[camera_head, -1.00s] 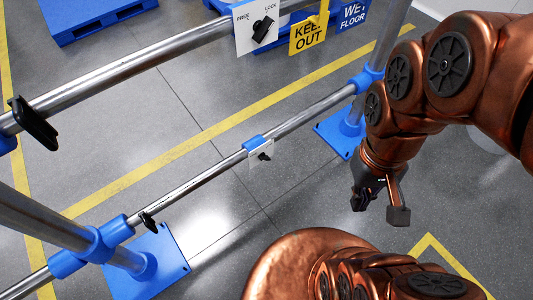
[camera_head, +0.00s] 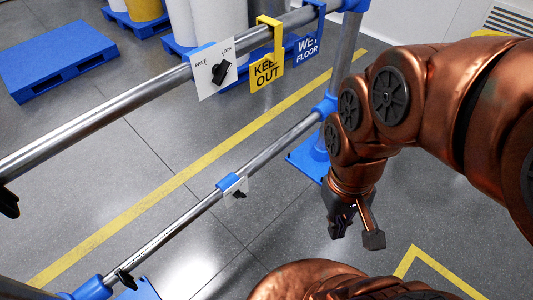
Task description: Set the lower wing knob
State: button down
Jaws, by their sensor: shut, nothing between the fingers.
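The lower rail (camera_head: 185,220) carries a small pale plate with a blue clip (camera_head: 229,182). A small black wing knob (camera_head: 239,194) sticks out from this plate; its markings are too small to read. On the upper rail, a white plate marked FREE and LOCK (camera_head: 205,84) bears a larger black wing knob (camera_head: 221,72), tilted. My gripper (camera_head: 356,233) is shut and empty. It hangs to the right of the lower knob in the picture, clearly apart from it, pointing down.
A yellow KEEP OUT sign (camera_head: 267,72) and a blue WET FLOOR sign (camera_head: 307,45) hang on the upper rail. A blue post foot (camera_head: 305,160) stands between the lower knob and my arm. Another black handle (camera_head: 125,279) sits on the lower rail.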

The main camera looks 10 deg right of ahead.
aim_at(238, 194)
jog(key=z, duration=1.75)
jog(key=k, duration=0.8)
jog(key=u, duration=1.7)
